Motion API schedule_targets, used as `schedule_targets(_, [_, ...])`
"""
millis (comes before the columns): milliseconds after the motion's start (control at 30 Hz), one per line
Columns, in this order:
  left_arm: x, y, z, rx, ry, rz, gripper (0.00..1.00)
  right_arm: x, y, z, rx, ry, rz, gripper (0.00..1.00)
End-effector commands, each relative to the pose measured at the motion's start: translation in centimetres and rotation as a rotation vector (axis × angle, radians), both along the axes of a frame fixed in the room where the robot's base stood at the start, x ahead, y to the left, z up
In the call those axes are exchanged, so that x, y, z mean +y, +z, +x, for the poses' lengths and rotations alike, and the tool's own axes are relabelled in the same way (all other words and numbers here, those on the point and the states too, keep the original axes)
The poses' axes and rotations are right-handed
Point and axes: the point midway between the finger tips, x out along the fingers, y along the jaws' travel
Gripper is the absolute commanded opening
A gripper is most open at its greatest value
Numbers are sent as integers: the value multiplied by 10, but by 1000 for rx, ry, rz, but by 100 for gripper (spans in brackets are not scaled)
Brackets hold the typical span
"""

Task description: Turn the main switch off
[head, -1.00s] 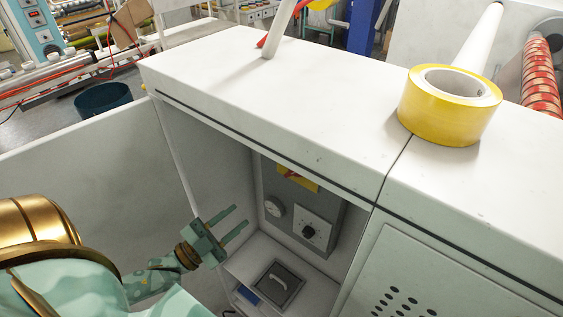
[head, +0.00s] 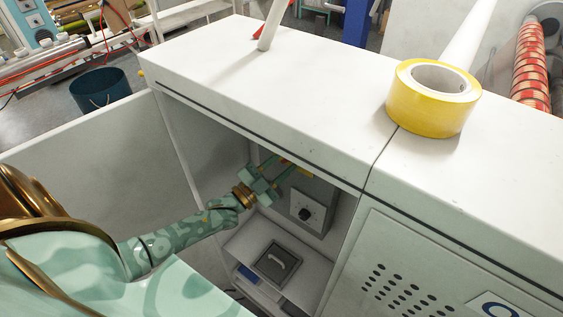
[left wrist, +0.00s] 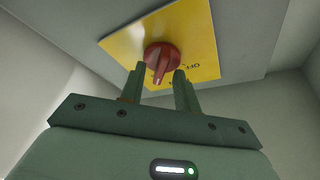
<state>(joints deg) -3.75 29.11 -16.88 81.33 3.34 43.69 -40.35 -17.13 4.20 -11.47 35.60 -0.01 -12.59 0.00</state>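The main switch is a red rotary knob (left wrist: 162,58) on a yellow plate (left wrist: 200,40) with partly readable "OFF" lettering, seen in the left wrist view. In the head view only a sliver of the yellow plate (head: 297,167) shows, and the knob is hidden behind my gripper. My left gripper (left wrist: 158,72) is open, with its fingertips just below the knob, one towards each side of its handle. In the head view my left gripper (head: 282,164) is inside the cabinet opening. I cannot tell whether the fingers touch the knob. My right gripper is not in view.
The white cabinet (head: 250,80) overhangs the recess. Below the switch are a black dial (head: 305,213) and a square hatch with a handle (head: 279,264). A yellow tape roll (head: 433,118) stands on top. The open door panel (head: 90,160) is at the left.

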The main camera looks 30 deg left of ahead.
Motion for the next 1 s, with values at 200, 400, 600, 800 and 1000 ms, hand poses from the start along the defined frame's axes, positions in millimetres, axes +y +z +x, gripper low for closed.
schedule_targets(200, [0,0,1,0,0,-1,32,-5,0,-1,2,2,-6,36])
schedule_targets(400, [0,0,1,0,0,-1,0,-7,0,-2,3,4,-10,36])
schedule_targets(600, [0,0,0,0,0,-5,0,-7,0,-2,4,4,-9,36])
schedule_targets(800, [-1,0,0,4,0,-56,0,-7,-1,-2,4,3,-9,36])
schedule_targets(1000, [-1,-1,0,14,1,-178,0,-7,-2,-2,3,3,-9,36])
